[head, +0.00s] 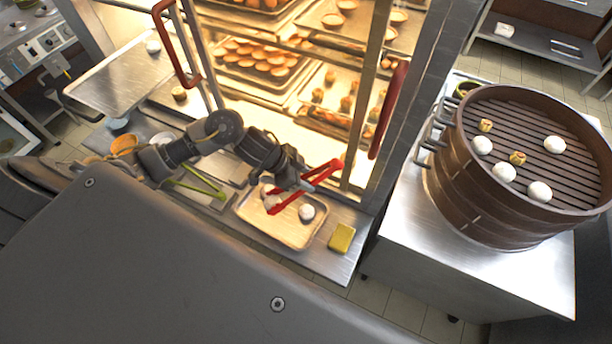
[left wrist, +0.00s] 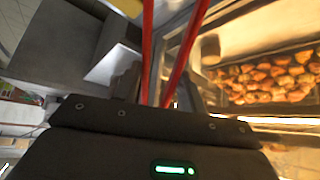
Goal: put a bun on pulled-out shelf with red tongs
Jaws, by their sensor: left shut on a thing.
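My left gripper (head: 300,182) is shut on the red tongs (head: 325,172) above the counter tray (head: 290,236). In the left wrist view, the two red arms of the tongs (left wrist: 178,68) run up from between my fingers. The tongs' other end slants down to the left over the tray. One white bun (head: 307,212) sits on the tray, apart from the tongs. My right gripper is not in view.
The lit cabinet with red handles (head: 396,105) holds trays of buns (head: 262,62). Green tongs (head: 200,183) and a yellow sponge (head: 342,237) lie on the counter. A large round steamer (head: 470,190) with several buns stands at the right.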

